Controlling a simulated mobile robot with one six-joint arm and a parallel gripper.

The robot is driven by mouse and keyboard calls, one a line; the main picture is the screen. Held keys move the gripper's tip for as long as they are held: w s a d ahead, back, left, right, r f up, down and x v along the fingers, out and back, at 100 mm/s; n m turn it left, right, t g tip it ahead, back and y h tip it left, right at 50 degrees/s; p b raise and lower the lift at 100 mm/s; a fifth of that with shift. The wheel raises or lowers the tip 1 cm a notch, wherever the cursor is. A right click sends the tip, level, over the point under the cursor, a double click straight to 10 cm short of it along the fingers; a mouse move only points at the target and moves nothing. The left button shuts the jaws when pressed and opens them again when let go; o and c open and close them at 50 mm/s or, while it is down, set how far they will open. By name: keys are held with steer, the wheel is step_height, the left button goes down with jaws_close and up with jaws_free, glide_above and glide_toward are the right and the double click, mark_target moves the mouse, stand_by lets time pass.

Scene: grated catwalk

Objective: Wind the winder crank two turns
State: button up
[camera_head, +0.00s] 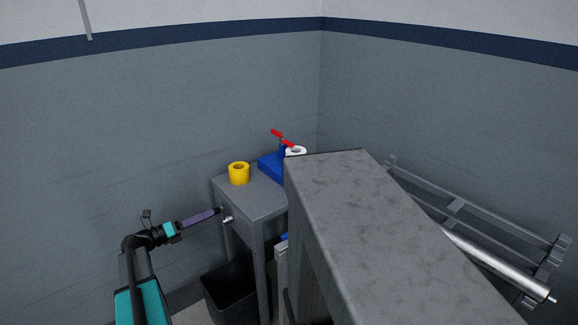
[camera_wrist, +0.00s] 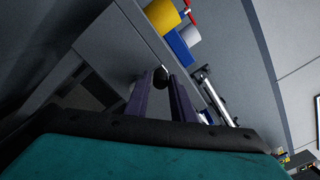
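A blue device with a red arm, which looks like the winder (camera_head: 270,168) and its crank (camera_head: 283,138), stands at the back of a grey table. A white roll (camera_head: 296,151) is beside it, partly hidden by a tall grey block. The blue body (camera_wrist: 180,48), red arm (camera_wrist: 190,16) and white roll (camera_wrist: 189,35) also show at the top of the wrist view. My gripper (camera_head: 217,211) is at the table's front left, below its top and apart from the winder.
A yellow roll (camera_head: 238,174) stands on the grey table (camera_head: 253,203). A small knob (camera_head: 228,219) on the table's front is close to my fingertips. A black bin (camera_head: 230,290) is below. A tall grey block (camera_head: 350,190) and a metal roller (camera_head: 500,267) on a rack fill the right.

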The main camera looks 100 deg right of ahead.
steer(key=o, duration=0.3)
steer(key=shift+p+v, duration=1.9)
steer(key=shift+v, duration=2.05)
steer(key=shift+r, duration=0.1)
